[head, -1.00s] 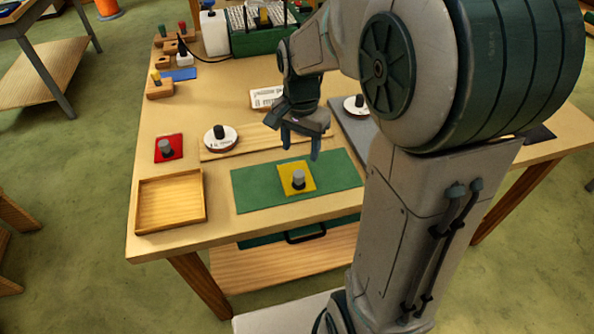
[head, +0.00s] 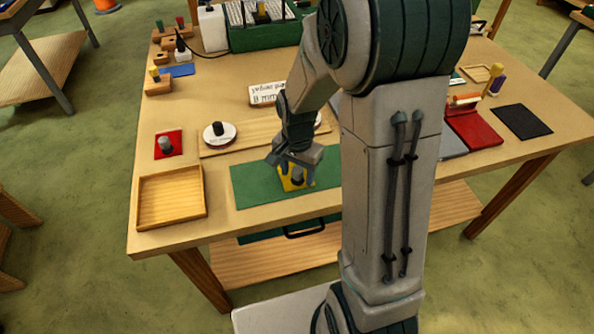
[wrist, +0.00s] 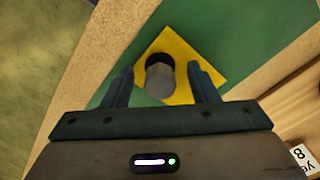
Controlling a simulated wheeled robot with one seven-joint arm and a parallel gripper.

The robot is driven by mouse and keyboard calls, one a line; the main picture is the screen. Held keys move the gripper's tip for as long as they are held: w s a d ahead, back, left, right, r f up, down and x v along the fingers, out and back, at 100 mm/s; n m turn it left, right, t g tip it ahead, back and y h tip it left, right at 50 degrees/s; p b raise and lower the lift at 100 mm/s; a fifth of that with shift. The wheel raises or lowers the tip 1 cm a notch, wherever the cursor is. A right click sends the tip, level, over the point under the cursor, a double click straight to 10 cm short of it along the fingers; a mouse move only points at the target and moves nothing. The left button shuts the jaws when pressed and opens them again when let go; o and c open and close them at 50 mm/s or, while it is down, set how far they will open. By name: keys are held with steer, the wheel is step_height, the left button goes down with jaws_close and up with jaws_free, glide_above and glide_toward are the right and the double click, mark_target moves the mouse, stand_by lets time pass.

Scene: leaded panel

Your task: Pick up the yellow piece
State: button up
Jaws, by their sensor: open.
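The yellow piece (head: 286,185) is a flat square with a grey knob, lying on the green mat (head: 250,190). It also shows in the wrist view (wrist: 180,54), with its grey knob (wrist: 160,78) standing up from it. My gripper (head: 290,173) is over the yellow piece and partly hides it in the head view. In the wrist view my gripper (wrist: 160,88) is open, with one finger on each side of the knob and gaps between. I cannot tell exactly how low the fingertips are.
An empty wooden tray (head: 171,198) stands left of the mat. A red piece with a knob (head: 166,145) and a white disc with a dark knob (head: 219,134) lie behind it. A printed card (head: 266,94) stands farther back. A red object (head: 474,130) is at the right.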

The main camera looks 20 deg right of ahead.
mark_target(297, 169)
steer(key=c, duration=1)
steer(key=shift+r, duration=0.15)
steer(key=shift+r, duration=0.6)
step_height(297, 169, up, 3)
steer(key=shift+w+f+b, duration=0.1)
steer(key=shift+f+b, duration=0.1)
steer(key=shift+b, duration=0.15)
steer(key=w+d+r+b, duration=0.1)
steer(key=w+d+r, duration=0.1)
steer(key=d+r, duration=0.5)
steer(key=d, duration=0.4)
steer(key=shift+w+d, duration=0.2)
